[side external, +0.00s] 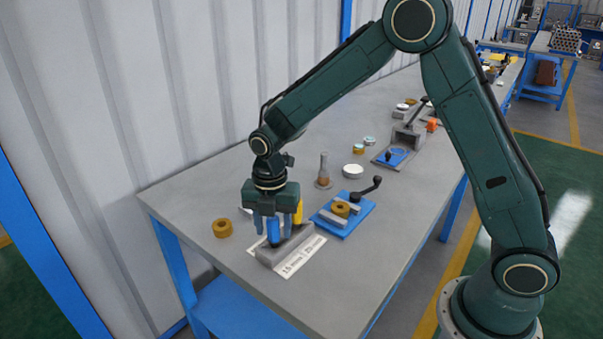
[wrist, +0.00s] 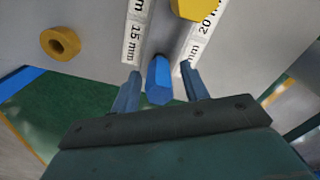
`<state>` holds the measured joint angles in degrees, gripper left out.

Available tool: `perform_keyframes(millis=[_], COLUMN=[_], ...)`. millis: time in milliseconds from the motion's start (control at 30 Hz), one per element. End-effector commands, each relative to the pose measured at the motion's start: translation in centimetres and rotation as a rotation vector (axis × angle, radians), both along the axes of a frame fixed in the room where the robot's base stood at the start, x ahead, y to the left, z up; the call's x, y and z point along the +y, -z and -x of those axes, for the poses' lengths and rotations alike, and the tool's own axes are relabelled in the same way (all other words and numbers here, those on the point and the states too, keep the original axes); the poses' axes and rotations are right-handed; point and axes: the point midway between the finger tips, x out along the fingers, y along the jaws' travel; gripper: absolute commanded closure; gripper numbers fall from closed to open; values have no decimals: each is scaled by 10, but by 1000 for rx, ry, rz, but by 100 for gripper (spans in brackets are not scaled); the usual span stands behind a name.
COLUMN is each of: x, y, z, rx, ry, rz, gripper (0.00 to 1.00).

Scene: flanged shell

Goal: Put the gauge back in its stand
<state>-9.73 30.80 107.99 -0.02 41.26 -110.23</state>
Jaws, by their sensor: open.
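A blue gauge (side external: 273,232) with a hexagonal handle is at the grey stand (side external: 284,250), on the 15 mm side. It looks upright in the stand, but its lower end is hidden. My gripper (side external: 272,220) is above the stand with its fingers down on either side of the blue handle. In the wrist view the blue handle (wrist: 158,82) lies between the open fingers (wrist: 161,90), with a gap on each side. A yellow gauge (side external: 298,212) stands at the other end of the stand, by the 20 mm label; it also shows in the wrist view (wrist: 200,8).
A brass ring (side external: 222,228) lies on the table left of the stand. A blue fixture (side external: 343,215) with a ring and a black-knobbed lever is close on the right. A clear-topped post (side external: 323,172) and a white round dish (side external: 352,171) stand behind. The table's front edge is near.

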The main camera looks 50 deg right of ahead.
Motion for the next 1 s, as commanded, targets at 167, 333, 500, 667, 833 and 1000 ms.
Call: perform_keyframes(millis=[167, 333, 500, 667, 833, 1000], x=[0, 0, 0, 0, 0, 0], y=[-10, -30, -56, -83, -106, -119], z=[-1, -1, -1, -1, -1, 0], rx=[-2, -5, -5, -5, -4, -2], ry=[0, 0, 0, 0, 0, 0], rz=[0, -1, -1, -1, 0, 0], gripper=[55, 55, 55, 55, 55, 55])
